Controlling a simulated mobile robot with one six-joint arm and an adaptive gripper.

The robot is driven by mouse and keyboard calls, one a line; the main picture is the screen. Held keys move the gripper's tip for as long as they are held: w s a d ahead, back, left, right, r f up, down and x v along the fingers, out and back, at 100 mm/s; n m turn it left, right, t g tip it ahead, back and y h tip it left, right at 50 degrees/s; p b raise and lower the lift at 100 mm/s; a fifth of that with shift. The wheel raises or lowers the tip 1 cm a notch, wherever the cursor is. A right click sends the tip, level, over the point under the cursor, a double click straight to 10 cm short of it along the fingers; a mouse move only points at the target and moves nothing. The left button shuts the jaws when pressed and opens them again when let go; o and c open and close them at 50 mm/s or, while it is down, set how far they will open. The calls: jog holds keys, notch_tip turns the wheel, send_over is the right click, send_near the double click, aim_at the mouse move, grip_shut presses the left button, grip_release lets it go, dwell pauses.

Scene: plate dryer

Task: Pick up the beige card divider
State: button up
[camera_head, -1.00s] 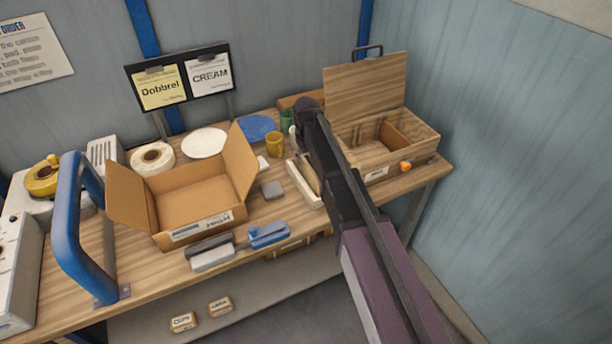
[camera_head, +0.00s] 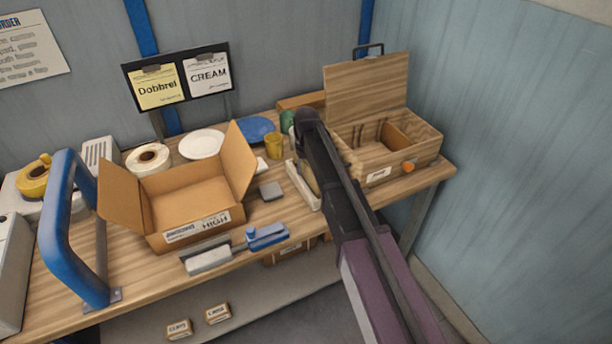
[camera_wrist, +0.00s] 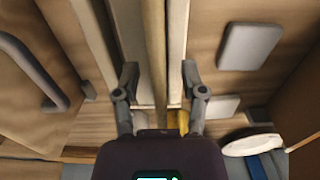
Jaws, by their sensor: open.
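The beige card divider (camera_wrist: 153,45) shows in the wrist view as a narrow upright strip, seen nearly edge-on. It stands between the pale walls of a white holder (camera_wrist: 178,30). My gripper (camera_wrist: 159,72) is open, with one finger on each side of the divider and the holder's walls; I cannot tell whether the fingers touch anything. In the head view, a beige piece (camera_head: 310,180) shows in the white holder (camera_head: 304,195), partly hidden behind my arm. My fingers are not clearly visible there.
An open wooden box (camera_head: 415,150) with a raised lid stands right of the holder. An open cardboard box (camera_head: 190,205) stands left, with a grey block (camera_head: 270,190) between. A yellow cup (camera_head: 274,146) and a blue plate (camera_head: 255,130) lie behind. A blue-handled tool (camera_head: 268,237) lies in front.

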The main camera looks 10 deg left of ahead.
grip_shut()
jog(key=shift+r, duration=0.1)
dwell(0.5)
notch_tip(320, 180, up, 10)
jog(key=p, duration=1)
dwell(0.6)
notch_tip(320, 180, up, 5)
jog(key=p, duration=0.5)
dwell(0.6)
